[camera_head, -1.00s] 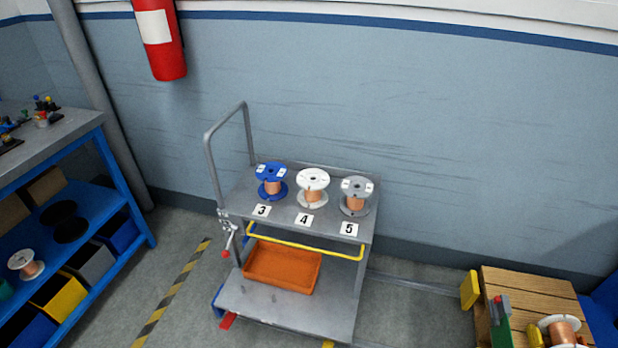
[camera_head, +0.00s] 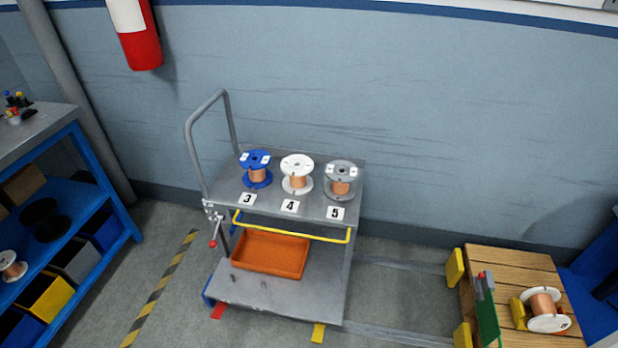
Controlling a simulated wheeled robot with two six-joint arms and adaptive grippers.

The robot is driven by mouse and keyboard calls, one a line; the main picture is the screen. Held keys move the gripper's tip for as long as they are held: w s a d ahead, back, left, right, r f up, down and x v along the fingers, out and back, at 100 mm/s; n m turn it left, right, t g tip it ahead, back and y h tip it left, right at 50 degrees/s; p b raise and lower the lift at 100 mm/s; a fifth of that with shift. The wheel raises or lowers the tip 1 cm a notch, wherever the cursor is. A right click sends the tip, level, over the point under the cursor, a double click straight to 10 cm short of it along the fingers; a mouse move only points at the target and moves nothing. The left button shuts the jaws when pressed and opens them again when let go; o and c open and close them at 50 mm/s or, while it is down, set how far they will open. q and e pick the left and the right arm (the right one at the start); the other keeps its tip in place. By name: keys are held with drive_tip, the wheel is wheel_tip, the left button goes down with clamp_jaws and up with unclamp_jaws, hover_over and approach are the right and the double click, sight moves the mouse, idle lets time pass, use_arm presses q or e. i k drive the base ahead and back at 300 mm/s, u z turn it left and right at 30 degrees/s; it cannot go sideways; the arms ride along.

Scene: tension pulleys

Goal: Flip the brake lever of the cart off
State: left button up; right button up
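The grey two-tier cart (camera_head: 270,290) stands in the middle of the head view, against the wall. Its tubular push handle (camera_head: 190,150) rises at the left end. The brake lever (camera_head: 214,233), a thin metal arm with a red knob, hangs downward at the cart's left front corner, just below the top shelf. Whether it is engaged I cannot tell from here. Neither of my grippers is in view.
Blue, white and grey spools stand on the top shelf, and an orange bin (camera_head: 270,254) sits below. A blue shelf unit (camera_head: 75,250) stands left, a wooden bench (camera_head: 512,275) right. Floor rails (camera_head: 400,268) run right of the cart. Floor between shelf and cart is clear.

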sight(212, 243)
drive_tip(key=u, duration=1.85)
drive_tip(key=i, duration=2.35)
drive_tip(key=z, duration=3.45)
